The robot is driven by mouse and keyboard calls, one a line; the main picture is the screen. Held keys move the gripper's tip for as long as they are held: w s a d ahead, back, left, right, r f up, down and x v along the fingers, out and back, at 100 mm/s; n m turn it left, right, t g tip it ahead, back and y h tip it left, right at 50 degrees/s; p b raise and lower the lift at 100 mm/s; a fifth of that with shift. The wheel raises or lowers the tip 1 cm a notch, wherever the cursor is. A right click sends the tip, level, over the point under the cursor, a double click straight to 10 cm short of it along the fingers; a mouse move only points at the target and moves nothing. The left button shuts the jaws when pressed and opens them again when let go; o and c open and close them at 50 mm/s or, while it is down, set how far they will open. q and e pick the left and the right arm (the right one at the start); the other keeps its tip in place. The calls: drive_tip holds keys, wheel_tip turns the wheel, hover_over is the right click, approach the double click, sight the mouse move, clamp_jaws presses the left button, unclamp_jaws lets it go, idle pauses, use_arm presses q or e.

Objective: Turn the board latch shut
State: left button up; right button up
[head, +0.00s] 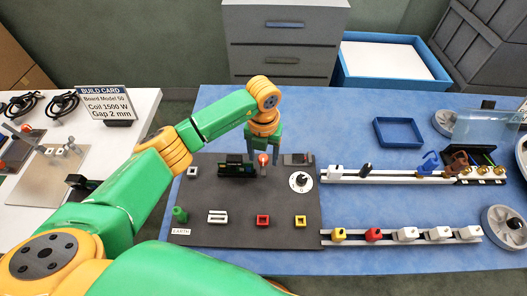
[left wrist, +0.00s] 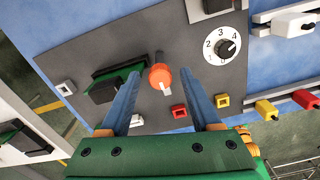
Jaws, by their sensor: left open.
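An orange round knob with a white tip, which looks like the board latch (head: 263,160), stands on the dark grey board (head: 265,235). It shows larger in the left wrist view (left wrist: 160,77), with its white tip toward the bottom of the picture. My left gripper (head: 262,153) is over the board from above. In the left wrist view its two blue-grey fingers (left wrist: 160,73) are apart, one on each side of the latch. A gap shows between each finger and the latch. My right gripper is in neither view.
A black and green module (head: 236,168) sits just left of the latch, and a white numbered dial (head: 301,181) to its right. Colored sockets line the board's front. Two rails of connectors (head: 400,237) lie right of the board. A blue tray (head: 398,131) stands behind them.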

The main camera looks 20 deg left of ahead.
use_arm(q)
drive_tip(key=shift+w, duration=0.15)
drive_tip(key=shift+c, duration=0.9)
clamp_jaws()
